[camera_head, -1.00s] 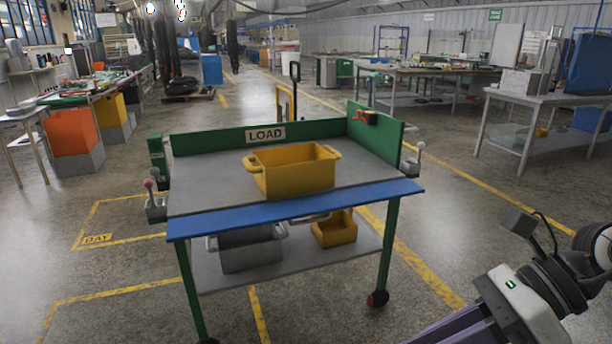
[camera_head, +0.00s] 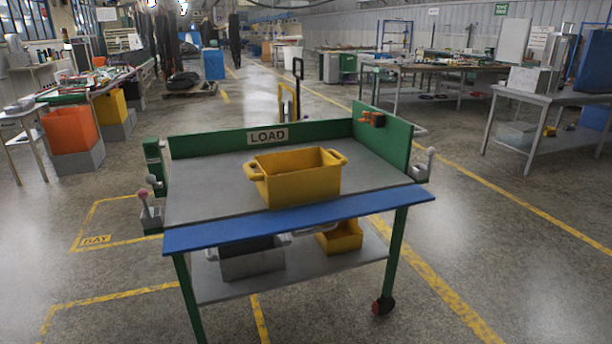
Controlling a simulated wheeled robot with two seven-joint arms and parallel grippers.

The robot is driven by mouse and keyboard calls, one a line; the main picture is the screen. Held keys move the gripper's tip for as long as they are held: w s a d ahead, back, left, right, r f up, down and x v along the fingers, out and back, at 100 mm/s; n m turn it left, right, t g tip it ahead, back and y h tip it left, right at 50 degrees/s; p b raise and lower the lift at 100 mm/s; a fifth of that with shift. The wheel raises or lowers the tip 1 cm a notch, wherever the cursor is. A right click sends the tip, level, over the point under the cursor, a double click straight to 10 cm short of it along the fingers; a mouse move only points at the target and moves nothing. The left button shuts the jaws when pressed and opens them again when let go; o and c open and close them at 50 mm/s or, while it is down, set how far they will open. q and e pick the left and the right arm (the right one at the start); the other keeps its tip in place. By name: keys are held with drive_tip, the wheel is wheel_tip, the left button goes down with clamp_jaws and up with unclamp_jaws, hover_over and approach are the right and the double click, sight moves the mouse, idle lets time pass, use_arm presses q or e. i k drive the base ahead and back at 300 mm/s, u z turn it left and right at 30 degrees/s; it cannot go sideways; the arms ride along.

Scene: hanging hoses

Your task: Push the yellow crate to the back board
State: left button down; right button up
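The yellow crate (camera_head: 298,184) stands upright on the grey top of the cart (camera_head: 205,185), nearer its front edge than its back. It has a handle at each end. The green back board (camera_head: 215,144) runs along the far edge and carries a LOAD sign (camera_head: 267,136). A strip of bare grey top lies between crate and board, so they are apart. A blue strip (camera_head: 300,218) runs along the cart's front edge. Neither of my grippers shows in the head view.
A green side board (camera_head: 396,144) with an orange item (camera_head: 372,119) closes the cart's right side. The lower shelf holds a grey bin (camera_head: 252,261) and a smaller yellow bin (camera_head: 340,238). An orange bin (camera_head: 70,129) and workbenches stand farther off. The floor around the cart is open.

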sight(311, 174)
drive_tip(key=i, duration=0.4)
drive_tip(key=z, duration=1.85)
drive_tip(key=i, duration=1.8)
drive_tip(key=u, duration=1.95)
